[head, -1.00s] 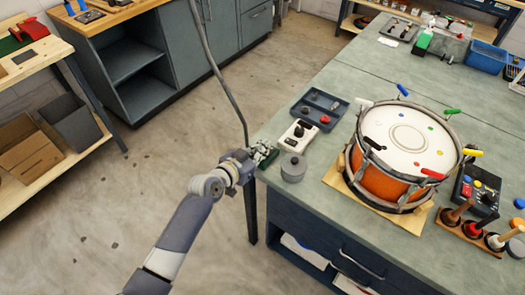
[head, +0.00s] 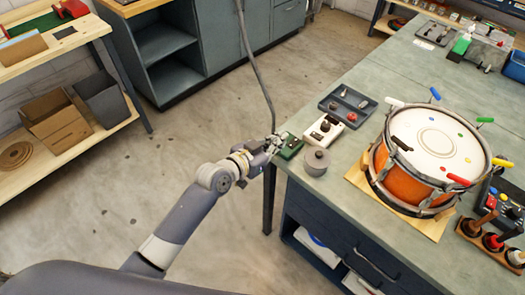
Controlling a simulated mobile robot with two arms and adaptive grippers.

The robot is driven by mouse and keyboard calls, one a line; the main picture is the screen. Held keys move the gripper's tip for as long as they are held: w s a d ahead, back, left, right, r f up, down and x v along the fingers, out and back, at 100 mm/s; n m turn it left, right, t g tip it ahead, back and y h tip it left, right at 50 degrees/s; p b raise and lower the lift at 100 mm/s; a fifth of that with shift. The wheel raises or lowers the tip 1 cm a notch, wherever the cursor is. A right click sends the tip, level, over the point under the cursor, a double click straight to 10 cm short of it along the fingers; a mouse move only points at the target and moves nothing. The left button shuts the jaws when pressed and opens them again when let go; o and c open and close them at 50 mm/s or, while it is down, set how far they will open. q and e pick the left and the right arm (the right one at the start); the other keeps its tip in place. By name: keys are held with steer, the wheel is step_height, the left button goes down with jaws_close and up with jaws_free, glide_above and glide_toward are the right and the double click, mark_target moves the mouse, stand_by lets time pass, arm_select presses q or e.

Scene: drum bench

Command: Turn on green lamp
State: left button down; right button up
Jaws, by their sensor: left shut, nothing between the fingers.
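I cannot make out a green lamp for certain. A small green box (head: 290,147) with dark parts on top sits at the near left corner of the bench. Beside it stands a white box (head: 323,131) with a dark knob. A dark control box (head: 503,200) with coloured buttons is at the right edge, partly cut off. My left gripper (head: 274,143) is shut and empty, just left of the green box at the bench edge. I cannot tell whether it touches the box. My right gripper is out of view.
A grey lidded pot (head: 316,161) stands close to the green box. A tray (head: 347,105) with small parts lies behind. An orange drum (head: 404,186) with coloured pegs stands on a wooden board.

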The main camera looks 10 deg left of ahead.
arm_select(q)
steer(key=s+a+b, duration=0.1)
steer(key=s+a, duration=0.2)
steer(key=s, duration=0.1)
steer(key=shift+s+a+r, duration=0.3)
steer(key=shift+s+r, duration=0.05)
steer(key=shift+s, duration=0.05)
